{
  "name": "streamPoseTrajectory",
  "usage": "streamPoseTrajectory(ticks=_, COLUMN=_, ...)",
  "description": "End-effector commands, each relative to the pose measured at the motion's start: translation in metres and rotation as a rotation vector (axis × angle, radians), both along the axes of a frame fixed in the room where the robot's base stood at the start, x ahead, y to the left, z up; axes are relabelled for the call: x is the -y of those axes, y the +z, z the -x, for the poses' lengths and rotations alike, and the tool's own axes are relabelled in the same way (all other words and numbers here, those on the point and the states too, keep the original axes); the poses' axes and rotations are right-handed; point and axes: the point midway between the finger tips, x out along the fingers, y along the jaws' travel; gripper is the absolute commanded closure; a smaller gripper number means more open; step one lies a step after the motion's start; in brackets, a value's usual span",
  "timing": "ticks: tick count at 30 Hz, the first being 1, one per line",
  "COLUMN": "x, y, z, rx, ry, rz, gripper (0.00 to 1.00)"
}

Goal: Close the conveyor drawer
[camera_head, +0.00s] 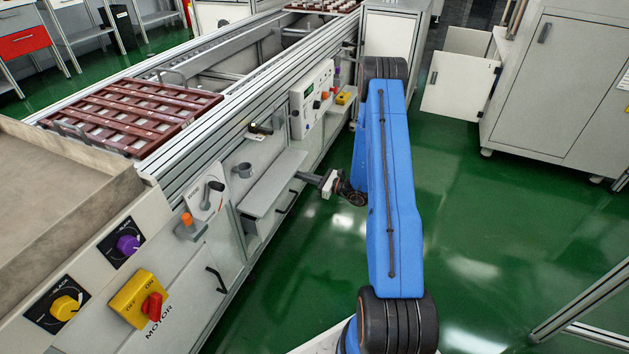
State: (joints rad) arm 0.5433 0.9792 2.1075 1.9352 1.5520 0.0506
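The conveyor (215,110) runs diagonally from the lower left to the upper middle. What looks like its drawer (268,190) juts out from the side panel as a light grey ledge, with a dark handle (289,203) on its front. My gripper (304,176) is at the end of my blue arm, just right of the drawer's far end. It points left towards the conveyor side. It is small and dark here, so I cannot tell whether its fingers are apart or whether it touches the drawer.
A control panel (312,98) with knobs, a lever switch (207,197) and a yellow motor switch (138,299) stick out of the conveyor side. A brown tray (140,110) lies on top. A grey cabinet (560,90) stands right. The green floor (470,215) between is clear.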

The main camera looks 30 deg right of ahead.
Motion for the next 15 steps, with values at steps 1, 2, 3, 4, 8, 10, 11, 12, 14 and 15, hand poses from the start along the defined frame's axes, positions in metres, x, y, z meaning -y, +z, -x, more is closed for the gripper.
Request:
streamPoseTrajectory(ticks=1, x=-0.005, y=0.000, z=-0.006, rx=0.001, ry=0.002, rz=0.001, gripper=1.00)
streamPoseTrajectory(ticks=2, x=-0.008, y=0.000, z=-0.009, rx=0.000, ry=0.003, rz=0.000, gripper=1.00)
streamPoseTrajectory(ticks=3, x=-0.011, y=0.000, z=-0.012, rx=0.000, ry=0.002, rz=0.000, gripper=1.00)
streamPoseTrajectory(ticks=4, x=-0.012, y=0.000, z=-0.015, rx=-0.001, ry=0.001, rz=-0.001, gripper=1.00)
streamPoseTrajectory(ticks=8, x=-0.017, y=0.000, z=-0.021, rx=-0.001, ry=0.001, rz=0.000, gripper=1.00)
streamPoseTrajectory(ticks=10, x=-0.018, y=0.000, z=-0.024, rx=-0.001, ry=0.001, rz=0.000, gripper=1.00)
streamPoseTrajectory(ticks=11, x=-0.019, y=0.000, z=-0.024, rx=-0.001, ry=0.001, rz=0.000, gripper=1.00)
streamPoseTrajectory(ticks=12, x=-0.019, y=0.000, z=-0.024, rx=-0.001, ry=0.000, rz=0.000, gripper=1.00)
streamPoseTrajectory(ticks=14, x=-0.019, y=0.000, z=-0.025, rx=-0.001, ry=0.000, rz=0.000, gripper=1.00)
streamPoseTrajectory(ticks=15, x=-0.019, y=0.000, z=-0.025, rx=-0.001, ry=0.000, rz=0.000, gripper=1.00)
